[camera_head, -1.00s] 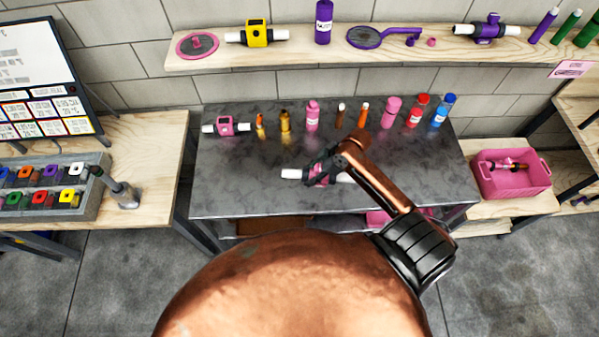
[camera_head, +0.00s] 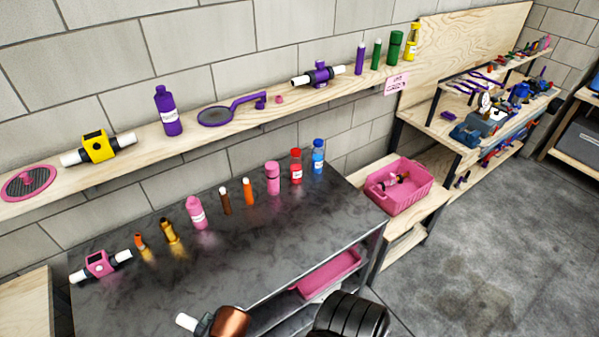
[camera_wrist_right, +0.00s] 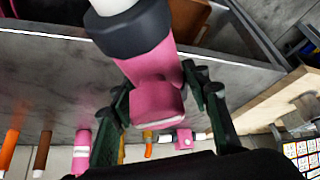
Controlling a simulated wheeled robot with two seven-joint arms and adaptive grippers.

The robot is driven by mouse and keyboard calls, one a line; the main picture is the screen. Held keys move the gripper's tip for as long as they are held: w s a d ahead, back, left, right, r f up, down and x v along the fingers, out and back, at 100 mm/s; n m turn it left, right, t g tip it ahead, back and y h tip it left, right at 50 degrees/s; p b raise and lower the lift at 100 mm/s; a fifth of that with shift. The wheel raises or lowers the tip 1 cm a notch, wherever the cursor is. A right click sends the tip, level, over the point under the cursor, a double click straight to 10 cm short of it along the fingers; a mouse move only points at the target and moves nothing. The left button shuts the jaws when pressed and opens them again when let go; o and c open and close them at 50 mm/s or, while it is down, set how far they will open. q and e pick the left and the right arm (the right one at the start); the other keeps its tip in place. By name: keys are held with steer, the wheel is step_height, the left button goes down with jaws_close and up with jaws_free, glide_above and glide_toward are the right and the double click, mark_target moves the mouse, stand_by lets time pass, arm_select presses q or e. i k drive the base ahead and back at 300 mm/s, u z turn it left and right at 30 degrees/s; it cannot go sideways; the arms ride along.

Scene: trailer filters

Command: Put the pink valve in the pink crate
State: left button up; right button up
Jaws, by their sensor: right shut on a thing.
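My right gripper (camera_wrist_right: 160,98) is shut on a pink valve (camera_wrist_right: 152,72) with a black collar and a white pipe end, seen close up in the right wrist view. In the head view only the held valve's white end (camera_head: 187,321) shows clearly at the bottom edge, beside my right gripper (camera_head: 205,325). The pink crate (camera_head: 407,203) stands on a low wooden bench at the right, with a small pink and dark item inside. A second pink valve (camera_head: 100,263) with white ends lies at the dark table's left end. My left gripper is not in view.
The dark table (camera_head: 250,250) holds several bottles along its back, including a red one (camera_head: 295,167) and a blue one (camera_head: 318,157). A wooden shelf (camera_head: 225,130) runs above it. A pink bin (camera_head: 328,274) sits under the table. Floor at the right is clear.

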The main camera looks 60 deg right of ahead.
mark_target(403, 197)
steer(key=k, duration=0.45)
steer(key=z, duration=3.6)
steer(key=i, duration=3.2)
steer(key=u, duration=3.05)
